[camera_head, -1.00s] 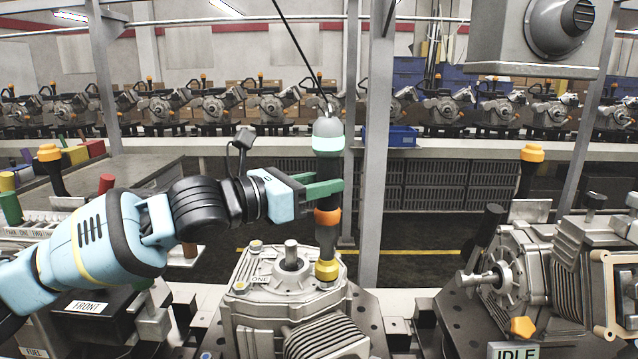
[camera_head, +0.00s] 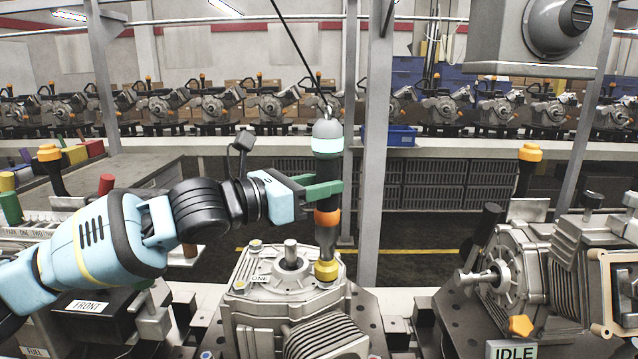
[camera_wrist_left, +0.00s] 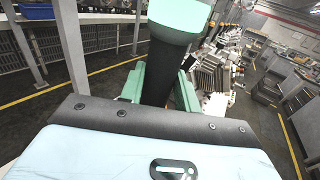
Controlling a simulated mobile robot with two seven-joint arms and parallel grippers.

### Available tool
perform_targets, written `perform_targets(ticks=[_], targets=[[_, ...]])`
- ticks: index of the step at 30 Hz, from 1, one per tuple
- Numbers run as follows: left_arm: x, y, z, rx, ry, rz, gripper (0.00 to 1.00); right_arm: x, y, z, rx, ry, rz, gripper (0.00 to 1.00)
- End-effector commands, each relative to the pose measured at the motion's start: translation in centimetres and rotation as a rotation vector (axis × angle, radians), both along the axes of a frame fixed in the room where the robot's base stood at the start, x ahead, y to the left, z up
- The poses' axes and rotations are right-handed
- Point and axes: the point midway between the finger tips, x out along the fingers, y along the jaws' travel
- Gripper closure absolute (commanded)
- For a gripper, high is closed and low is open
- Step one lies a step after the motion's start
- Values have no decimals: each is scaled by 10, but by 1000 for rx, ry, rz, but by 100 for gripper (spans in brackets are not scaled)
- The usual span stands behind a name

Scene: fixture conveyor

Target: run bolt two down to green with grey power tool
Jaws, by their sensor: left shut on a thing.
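The power tool (camera_head: 327,180) hangs upright from a cable, with a grey cap, a pale green lit band, a black grip, an orange ring and a yellow nose (camera_head: 326,270). My left gripper (camera_head: 326,190) is shut on its black grip; the grip also shows between the green fingers in the left wrist view (camera_wrist_left: 157,75). The nose is down at the right side of the top of the grey housing (camera_head: 285,300), beside the upright shaft and the plate marked ONE (camera_head: 259,279). The bolt under the nose is hidden. My right gripper is not in view.
Another grey housing (camera_head: 510,265) stands at the right, above a sign reading IDLE (camera_head: 513,350). A metal post (camera_head: 376,150) rises just right of the tool. A row of similar housings lines the back conveyor, with a blue bin (camera_head: 390,136) there.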

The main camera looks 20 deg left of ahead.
Motion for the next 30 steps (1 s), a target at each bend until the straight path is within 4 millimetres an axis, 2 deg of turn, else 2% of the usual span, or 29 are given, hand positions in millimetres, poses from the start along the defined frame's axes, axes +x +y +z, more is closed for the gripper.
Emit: perform_targets(ticks=[30], targets=[[0,0,-17,0,4,0,100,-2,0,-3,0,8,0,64]])
